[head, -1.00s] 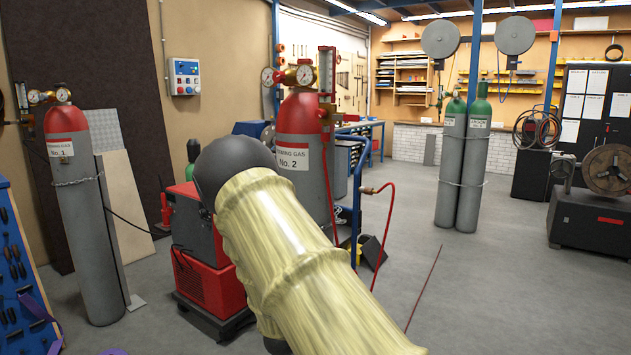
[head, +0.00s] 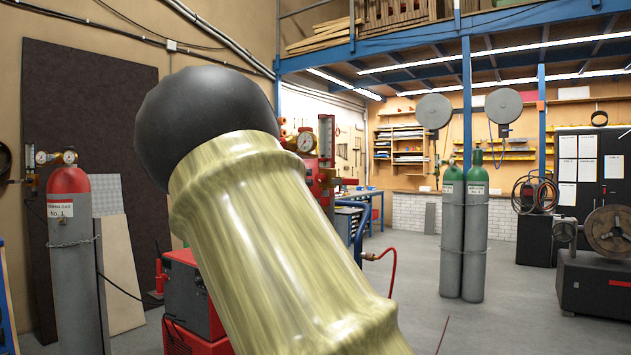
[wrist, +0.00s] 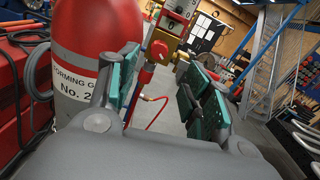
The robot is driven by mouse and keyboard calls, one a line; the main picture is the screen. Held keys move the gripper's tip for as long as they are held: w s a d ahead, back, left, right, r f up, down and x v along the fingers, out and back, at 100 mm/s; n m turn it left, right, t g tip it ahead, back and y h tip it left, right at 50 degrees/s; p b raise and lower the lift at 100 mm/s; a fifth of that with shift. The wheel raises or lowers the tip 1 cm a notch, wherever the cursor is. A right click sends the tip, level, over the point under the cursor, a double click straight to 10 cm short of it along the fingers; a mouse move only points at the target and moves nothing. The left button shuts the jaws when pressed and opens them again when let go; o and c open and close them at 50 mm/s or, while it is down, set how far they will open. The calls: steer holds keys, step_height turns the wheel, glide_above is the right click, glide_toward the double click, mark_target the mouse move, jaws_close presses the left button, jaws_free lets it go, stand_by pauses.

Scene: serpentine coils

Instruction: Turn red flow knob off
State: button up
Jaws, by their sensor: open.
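In the wrist view, a small red round knob (wrist: 159,50) sits on a brass fitting at the flow regulator, below a grey flow meter block (wrist: 178,14). It is just right of the red top of gas cylinder No. 2 (wrist: 105,28). My gripper (wrist: 166,88) is open and empty. Its two green-padded fingers stand apart, with the knob beyond the gap between them and not touched. In the head view my arm hides most of cylinder No. 2. Its gauge (head: 306,142) and red flow meter column (head: 326,138) show past the arm; the knob is not discernible there.
A red hose (wrist: 158,112) hangs below the regulator. Cylinder No. 1 (head: 75,270) stands at left, and a red machine (head: 190,300) stands near my arm. Two green-topped cylinders (head: 464,235) are farther right. The floor between is clear.

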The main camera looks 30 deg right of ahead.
mark_target(318, 178)
steer(key=p+x, duration=0.4)
steer(key=x, duration=0.4)
steer(key=shift+w+d+p, duration=0.1)
steer(key=shift+d+p, duration=0.05)
steer(key=shift+p, duration=0.15)
steer(key=shift+p+x, duration=0.4)
steer(key=shift+x, duration=0.5)
steer(key=shift+f, duration=0.15)
steer(key=c, duration=1)
